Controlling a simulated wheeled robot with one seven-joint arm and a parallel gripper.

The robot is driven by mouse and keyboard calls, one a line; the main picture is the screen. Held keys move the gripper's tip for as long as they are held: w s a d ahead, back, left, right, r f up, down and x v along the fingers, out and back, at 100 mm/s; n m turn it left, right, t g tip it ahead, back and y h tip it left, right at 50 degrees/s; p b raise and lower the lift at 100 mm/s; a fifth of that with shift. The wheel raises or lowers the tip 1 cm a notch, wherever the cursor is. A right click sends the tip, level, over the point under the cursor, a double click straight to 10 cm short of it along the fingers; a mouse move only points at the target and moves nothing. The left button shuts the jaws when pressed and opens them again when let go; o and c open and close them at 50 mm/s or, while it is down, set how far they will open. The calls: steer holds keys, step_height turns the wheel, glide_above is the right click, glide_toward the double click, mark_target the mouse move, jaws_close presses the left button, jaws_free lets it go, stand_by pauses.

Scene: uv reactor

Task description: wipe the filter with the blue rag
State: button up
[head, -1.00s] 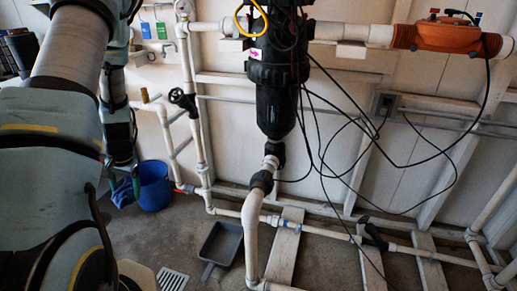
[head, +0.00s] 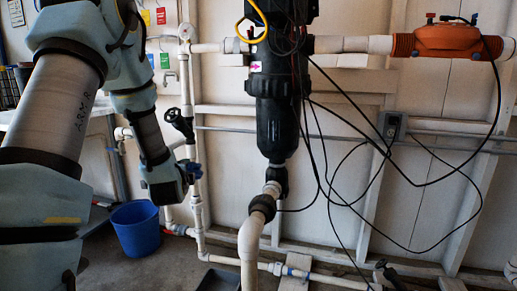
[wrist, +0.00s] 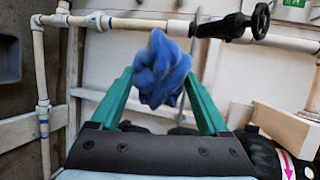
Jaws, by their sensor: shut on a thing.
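The blue rag (wrist: 160,70) is crumpled and pinched between the green fingertips of my gripper (wrist: 158,82) in the wrist view. My gripper is mostly hidden there behind the last arm link. The filter (head: 278,95) is a tall black upright housing on the wall pipe, right of my gripper and apart from it. Part of it, with a pink arrow label (wrist: 287,165), shows at the wrist view's lower right.
A blue bucket (head: 136,229) stands on the floor below my arm. A black-handled valve (head: 178,122) and white pipes (head: 197,215) are close by my gripper. Black cables (head: 350,125) hang right of the filter, below an orange device (head: 446,42).

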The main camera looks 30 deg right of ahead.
steer(key=s+d+r+m+h, duration=0.1)
steer(key=s+d+r+h, duration=0.15)
steer(key=d, duration=0.35)
steer(key=s+d+r+m+h, duration=0.2)
steer(key=s+d+r, duration=0.15)
steer(key=d, duration=0.35)
steer(key=m+h, duration=0.2)
steer(key=h, duration=0.1)
glide_toward(268, 129)
steer(key=shift+g, duration=0.4)
steer(key=shift+p+x, duration=0.8)
steer(key=shift+x, duration=1.3)
steer(key=shift+x, duration=1)
steer(key=shift+r, duration=0.2)
steer(key=shift+s+d+b, duration=0.5)
steer(key=shift+s+d, duration=0.75)
steer(key=shift+s, duration=0.1)
steer(key=shift+d, duration=0.15)
steer(key=shift+w+a+r+b, duration=0.1)
steer(key=shift+w+a+b, duration=0.4)
steer(key=shift+w+a, duration=1.05)
